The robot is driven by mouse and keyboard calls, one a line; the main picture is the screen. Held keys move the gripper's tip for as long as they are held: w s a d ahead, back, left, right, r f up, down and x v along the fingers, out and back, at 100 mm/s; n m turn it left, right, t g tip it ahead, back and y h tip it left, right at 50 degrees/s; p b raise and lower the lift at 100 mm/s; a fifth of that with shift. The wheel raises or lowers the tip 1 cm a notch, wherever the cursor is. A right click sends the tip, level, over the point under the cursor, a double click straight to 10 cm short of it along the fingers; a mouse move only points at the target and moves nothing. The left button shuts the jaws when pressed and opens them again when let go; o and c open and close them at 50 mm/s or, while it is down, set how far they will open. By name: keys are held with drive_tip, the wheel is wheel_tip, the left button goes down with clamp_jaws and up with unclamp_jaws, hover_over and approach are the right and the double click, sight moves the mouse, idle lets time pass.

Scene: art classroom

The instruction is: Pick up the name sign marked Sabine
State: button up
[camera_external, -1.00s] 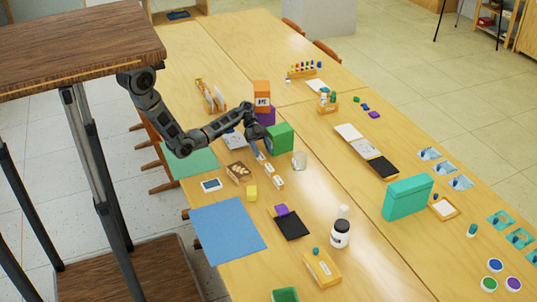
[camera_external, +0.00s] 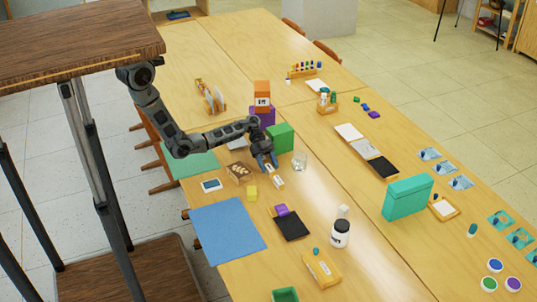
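Small white name signs stand in a short row on the near table; one (camera_external: 279,183) is clear of my gripper. Another sign (camera_external: 268,169) shows just at my fingertips. The lettering is too small to read, so I cannot tell which one is marked Sabine. I cannot tell whether the fingers touch a sign.
A green box (camera_external: 282,137) stands just behind my gripper, with an orange box (camera_external: 262,92) farther back. A clear glass (camera_external: 300,161) is close on the right.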

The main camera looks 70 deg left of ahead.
clamp_jaws()
drive_tip(key=shift+r, duration=0.1)
idle(0.3)
